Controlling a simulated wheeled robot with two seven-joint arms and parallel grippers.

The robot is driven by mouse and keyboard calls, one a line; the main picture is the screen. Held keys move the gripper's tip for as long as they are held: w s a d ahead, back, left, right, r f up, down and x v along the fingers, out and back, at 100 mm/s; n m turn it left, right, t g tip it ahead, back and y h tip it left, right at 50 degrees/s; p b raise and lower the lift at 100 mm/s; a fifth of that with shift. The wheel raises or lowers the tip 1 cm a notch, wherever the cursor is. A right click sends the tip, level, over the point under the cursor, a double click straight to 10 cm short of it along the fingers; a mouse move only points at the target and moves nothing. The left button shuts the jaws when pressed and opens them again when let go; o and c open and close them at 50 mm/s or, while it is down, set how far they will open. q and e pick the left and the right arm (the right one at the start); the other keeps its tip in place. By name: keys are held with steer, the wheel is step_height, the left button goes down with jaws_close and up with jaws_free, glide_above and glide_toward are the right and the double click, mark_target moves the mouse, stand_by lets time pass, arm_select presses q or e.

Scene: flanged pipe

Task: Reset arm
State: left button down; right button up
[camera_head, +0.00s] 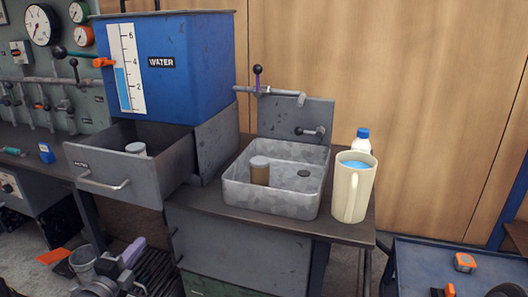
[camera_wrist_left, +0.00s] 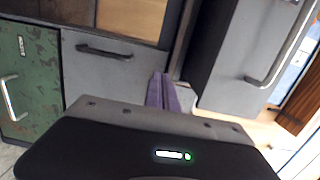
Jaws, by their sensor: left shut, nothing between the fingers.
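My left gripper (camera_head: 133,250) is low at the left in the head view, in front of the workbench and below the open drawer. Its purple fingers are shut with nothing between them. The fingers also show together in the left wrist view (camera_wrist_left: 164,90), pointing toward grey cabinet fronts and touching nothing that I can see. My right gripper is not in view.
An open drawer (camera_head: 125,170) juts out above my left gripper, under a blue water tank (camera_head: 190,70). A metal sink (camera_head: 270,195) holds a brown jar (camera_head: 259,174). A cream pitcher (camera_head: 352,190) stands near the bench's right edge. A blue-topped cart (camera_head: 420,265) is at lower right.

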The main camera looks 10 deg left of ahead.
arm_select(q)
step_height(320, 180, down, 12)
steer(key=s+a+n+g+y, duration=0.2)
steer(key=s+n+g+y, duration=0.15)
steer(key=n, duration=0.95)
steer(key=s+d+f+n+g+h, duration=0.2)
steer(key=d+f+n+g, duration=0.35)
steer(key=d+f, duration=0.45)
steer(key=s+d+f+n+g+h, duration=0.1)
steer(key=s+d+f+g+h, duration=0.15)
steer(key=s+d+f, duration=0.5)
steer(key=s+d+f+g+h, duration=0.1)
steer(key=s+d+f+g, duration=0.2)
steer(key=d, duration=0.8)
steer(key=s+d+f+n+g+h, duration=0.1)
steer(key=s+d+f+g, duration=0.15)
steer(key=s+d, duration=0.55)
steer(key=d+r+p, duration=0.3)
steer(key=r+p, duration=3.2)
steer(key=shift+s+h, duration=0.4)
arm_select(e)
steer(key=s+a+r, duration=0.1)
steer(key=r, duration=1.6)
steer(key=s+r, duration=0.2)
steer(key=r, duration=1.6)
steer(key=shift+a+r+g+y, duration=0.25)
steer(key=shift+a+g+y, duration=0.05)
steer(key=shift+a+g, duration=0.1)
arm_select(q)
steer(key=shift+m, duration=0.25)
